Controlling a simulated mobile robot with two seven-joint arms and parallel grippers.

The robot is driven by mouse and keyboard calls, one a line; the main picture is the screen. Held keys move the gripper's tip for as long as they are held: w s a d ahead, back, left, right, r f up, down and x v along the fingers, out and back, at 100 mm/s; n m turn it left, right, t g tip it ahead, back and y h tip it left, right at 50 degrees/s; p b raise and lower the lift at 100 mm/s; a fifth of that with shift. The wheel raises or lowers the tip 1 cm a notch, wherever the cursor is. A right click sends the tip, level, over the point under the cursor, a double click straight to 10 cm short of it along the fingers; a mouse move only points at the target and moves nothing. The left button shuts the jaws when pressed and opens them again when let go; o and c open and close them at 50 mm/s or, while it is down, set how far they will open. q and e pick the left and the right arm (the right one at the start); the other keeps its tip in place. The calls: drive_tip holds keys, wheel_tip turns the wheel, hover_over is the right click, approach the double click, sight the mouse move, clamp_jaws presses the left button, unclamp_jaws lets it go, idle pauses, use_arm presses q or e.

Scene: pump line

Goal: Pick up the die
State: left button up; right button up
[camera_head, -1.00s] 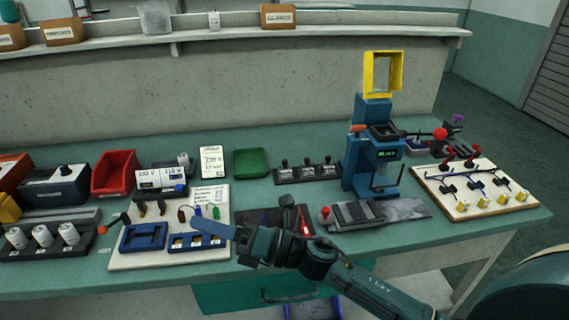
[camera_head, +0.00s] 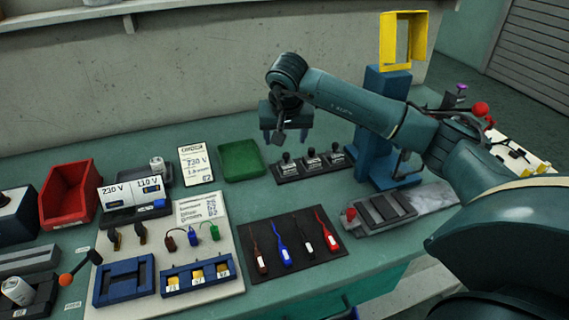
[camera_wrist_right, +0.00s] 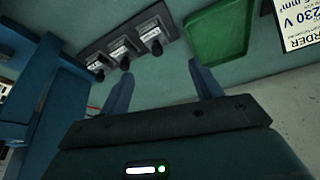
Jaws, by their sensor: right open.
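A black rack (camera_head: 299,178) near the back of the bench holds three black knobbed pieces with white labels, which look like the dies: left (camera_head: 286,158), middle (camera_head: 311,153) and right (camera_head: 335,148). In the right wrist view the rack's pieces (camera_wrist_right: 122,58) lie beyond the fingers, toward the upper left; their labels are too small to read. My right gripper (camera_head: 290,136) is open and empty, pointing down above the bench near the rack's left end. Its two blue fingers (camera_wrist_right: 164,88) are apart with nothing between them. My left gripper is not in view.
A green tray (camera_head: 241,160) sits just left of the rack. The blue press (camera_head: 375,150) with a yellow frame (camera_head: 404,40) stands right of it, close to my forearm. A black mat (camera_head: 290,265) with several coloured tools lies in front. Bare bench separates mat and rack.

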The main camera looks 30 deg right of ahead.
sight(286, 154)
drive_tip(key=x, duration=0.3)
drive_tip(key=shift+w+f, duration=0.1)
drive_tip(key=shift+f, duration=0.15)
drive_tip(key=shift+s+x, duration=0.15)
drive_tip(key=shift+x, duration=1.2)
drive_tip(key=shift+s+x, duration=0.15)
drive_tip(key=shift+x, duration=1.2)
drive_tip(key=shift+d, duration=0.1)
drive_tip(key=shift+c, duration=0.2)
drive_tip(key=c, duration=1.2)
